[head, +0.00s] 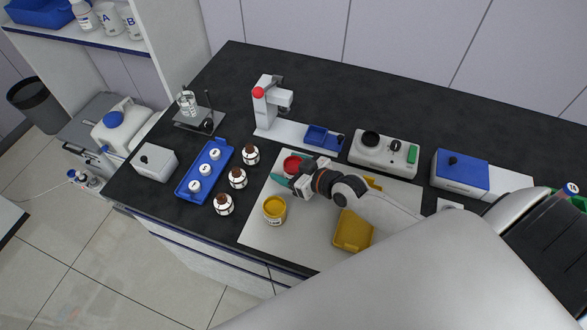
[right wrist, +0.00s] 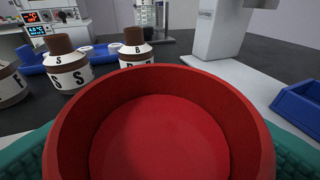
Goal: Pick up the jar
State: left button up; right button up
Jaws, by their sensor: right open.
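A red open-topped jar (head: 292,163) stands near the back left of the pale mat. My right gripper (head: 285,176) is right at it, with a teal finger showing on its near side. In the right wrist view the empty inside of the red jar (right wrist: 160,135) fills the lower middle. Teal finger pads show on its left and right, so the open jaws are around it. I cannot tell whether the pads touch it. A yellow jar (head: 274,209) with a pale label stands nearer the front. My left gripper is not in view.
Several brown bottles (head: 238,178) stand left of the mat (head: 315,233), beside a blue tray (head: 190,193) of white-capped containers. A yellow tray (head: 352,232) lies on the mat. Behind are a microscope-like device (head: 268,105), a blue tray (head: 322,137) and a white instrument (head: 385,154).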

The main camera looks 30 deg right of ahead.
jog(key=shift+w+a+f, duration=0.1)
jog(key=shift+w, duration=0.05)
jog(key=shift+c, duration=1.4)
jog(key=c, duration=0.9)
